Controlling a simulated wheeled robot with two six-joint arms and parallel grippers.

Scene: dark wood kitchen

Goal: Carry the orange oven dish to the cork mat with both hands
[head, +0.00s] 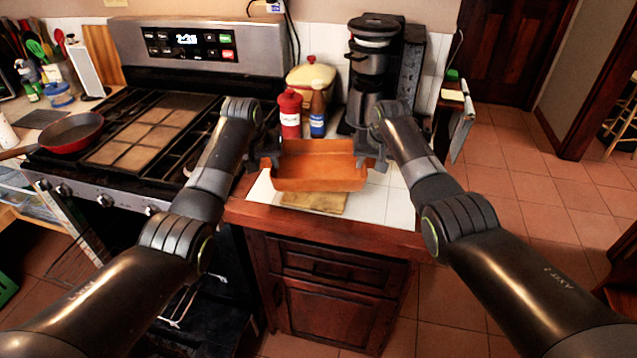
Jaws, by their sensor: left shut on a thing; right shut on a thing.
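The orange oven dish (318,180) is in the middle of the head view, over the white tiled counter. It looks level. My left gripper (268,160) is shut on its left end and my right gripper (370,155) is shut on its right end. The cork mat (314,202) lies on the counter near its front edge, partly hidden under the dish. I cannot tell whether the dish touches the mat or hangs just above it.
A red bottle (289,115) and a blue-labelled bottle (318,112) stand behind the dish, with a coffee maker (369,70) and a yellow pot (311,80) further back. The stove (150,125) with a red pan (72,133) is at left. White tile (372,205) right of the mat is clear.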

